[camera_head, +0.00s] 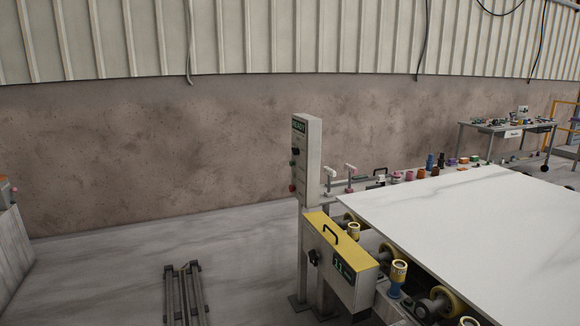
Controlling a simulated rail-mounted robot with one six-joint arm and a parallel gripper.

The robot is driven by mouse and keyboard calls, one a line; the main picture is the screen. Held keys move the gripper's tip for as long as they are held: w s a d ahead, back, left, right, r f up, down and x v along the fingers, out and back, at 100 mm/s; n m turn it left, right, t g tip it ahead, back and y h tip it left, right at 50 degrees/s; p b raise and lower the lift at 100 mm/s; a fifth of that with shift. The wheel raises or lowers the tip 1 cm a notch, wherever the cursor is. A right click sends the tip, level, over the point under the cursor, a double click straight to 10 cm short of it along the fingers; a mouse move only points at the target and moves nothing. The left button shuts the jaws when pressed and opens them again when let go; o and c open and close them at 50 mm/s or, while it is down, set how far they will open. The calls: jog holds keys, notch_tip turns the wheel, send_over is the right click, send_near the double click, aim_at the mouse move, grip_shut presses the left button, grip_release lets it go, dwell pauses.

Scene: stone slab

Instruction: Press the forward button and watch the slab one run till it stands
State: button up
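A large white slab (480,215) with faint grey veins lies flat on a roller conveyor on the right. A tall grey control box (312,160) stands on a post at the slab's left end. Its narrow left face carries a green display (299,126), a dark knob (295,151), a green button (293,163) and a red button (292,188). The button labels are too small to read. My gripper is not in view.
A yellow-topped box (338,238) with a black handle and a green display sits below the control box. Yellow-ended rollers (440,302) show at the slab's near edge. Coloured cylinders (420,172) line the far edge. A bench (505,128) stands behind. The left floor is mostly clear.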

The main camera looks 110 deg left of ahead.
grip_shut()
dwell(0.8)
